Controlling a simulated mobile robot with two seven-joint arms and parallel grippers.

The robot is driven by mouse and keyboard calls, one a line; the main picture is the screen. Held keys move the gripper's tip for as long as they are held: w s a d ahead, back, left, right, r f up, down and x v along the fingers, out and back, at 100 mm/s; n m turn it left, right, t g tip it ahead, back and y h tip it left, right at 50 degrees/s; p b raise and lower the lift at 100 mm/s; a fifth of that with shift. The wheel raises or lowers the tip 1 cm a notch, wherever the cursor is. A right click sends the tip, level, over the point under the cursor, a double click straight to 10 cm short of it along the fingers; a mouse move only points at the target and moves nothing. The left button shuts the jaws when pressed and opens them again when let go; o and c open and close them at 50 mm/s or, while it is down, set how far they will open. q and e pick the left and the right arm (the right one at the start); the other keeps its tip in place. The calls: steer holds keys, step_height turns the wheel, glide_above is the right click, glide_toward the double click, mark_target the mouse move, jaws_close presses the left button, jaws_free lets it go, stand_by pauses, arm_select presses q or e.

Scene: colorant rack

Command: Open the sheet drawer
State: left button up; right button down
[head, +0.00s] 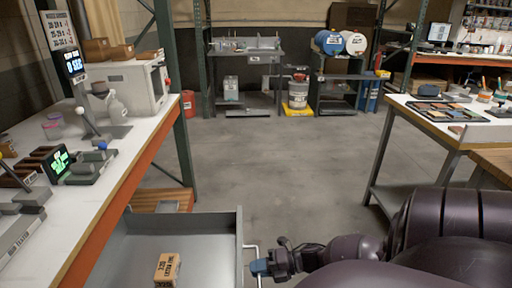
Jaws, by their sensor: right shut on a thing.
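The sheet drawer (239,240) is a grey metal tray at the bottom of the head view, standing out from under the workbench on the left. Its inside shows, and a small tan box (167,268) with dark print lies in it. A pale bar handle (249,248) is on the drawer's right-hand face. My right gripper (261,267), with blue fingertips, comes in from the right and is shut on this handle. The drawer's near part is cut off by the picture's lower edge. My left gripper is not in view.
The workbench (140,150) with instruments runs along the left, with a green post (186,150) at its far end. A table (440,118) with trays stands at the right. The grey floor (290,165) between them is clear.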

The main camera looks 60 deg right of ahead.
steer(key=c, duration=1.2)
jaws_free()
steer(key=shift+s+d, duration=0.1)
steer(key=v, duration=1)
steer(key=shift+s+d+r, duration=0.1)
steer(key=shift+s+d, duration=0.05)
steer(key=shift+s, duration=0.1)
